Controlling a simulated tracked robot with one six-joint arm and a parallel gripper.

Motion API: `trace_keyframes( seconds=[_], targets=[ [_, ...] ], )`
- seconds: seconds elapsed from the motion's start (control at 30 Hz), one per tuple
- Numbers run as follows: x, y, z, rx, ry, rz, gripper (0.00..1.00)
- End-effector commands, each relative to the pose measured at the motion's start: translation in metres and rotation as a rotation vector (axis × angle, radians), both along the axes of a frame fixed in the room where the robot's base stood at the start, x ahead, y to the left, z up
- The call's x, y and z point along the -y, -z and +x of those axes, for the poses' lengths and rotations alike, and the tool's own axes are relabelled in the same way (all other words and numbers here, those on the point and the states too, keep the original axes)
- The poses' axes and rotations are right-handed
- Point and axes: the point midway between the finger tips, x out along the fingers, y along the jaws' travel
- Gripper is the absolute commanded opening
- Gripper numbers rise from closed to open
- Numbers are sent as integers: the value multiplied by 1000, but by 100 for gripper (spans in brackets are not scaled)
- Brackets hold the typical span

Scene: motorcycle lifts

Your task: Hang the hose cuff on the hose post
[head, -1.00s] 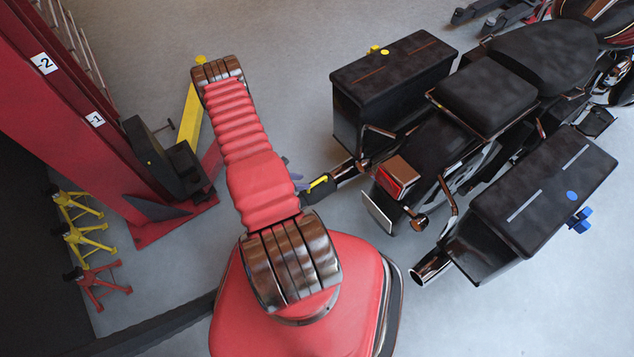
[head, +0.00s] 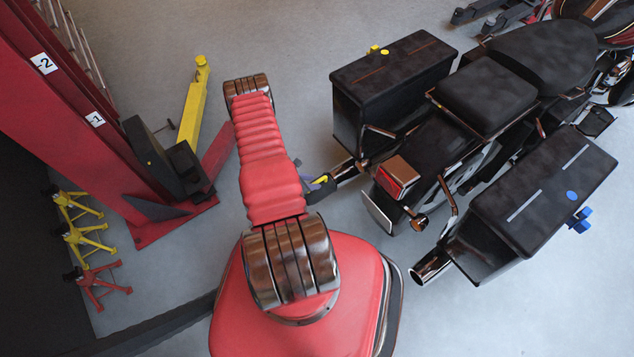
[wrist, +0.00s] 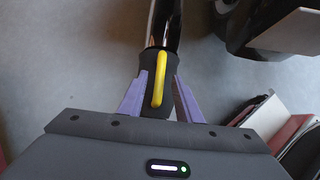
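The hose cuff (wrist: 146,97) is a black sleeve with a yellow loop, at the end of a shiny pipe. It also shows in the head view (head: 316,193), by the motorcycle's left exhaust pipe (head: 347,171). My gripper (wrist: 160,76) has its two purple fingers on either side of the cuff, one close along each edge. Whether they press on it or leave a small gap, I cannot tell. In the head view my arm partly hides the gripper. I cannot pick out the hose post for certain in either view.
The motorcycle (head: 440,140) with black side cases stands close on the right. A red lift column (head: 85,110) with a yellow arm (head: 194,108) stands on the left. Yellow and red jack stands (head: 85,235) are at lower left.

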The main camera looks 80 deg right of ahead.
Motion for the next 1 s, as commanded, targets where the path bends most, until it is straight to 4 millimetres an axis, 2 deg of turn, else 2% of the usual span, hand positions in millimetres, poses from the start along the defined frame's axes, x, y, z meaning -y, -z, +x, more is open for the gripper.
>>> trace_keyframes(
  seconds=[0.23,0.6,1.0],
  targets=[
    [9,15,-8,0,0,0,31],
    [11,17,-9,0,-1,0,31],
    [11,17,-9,0,0,0,17]
  ],
)
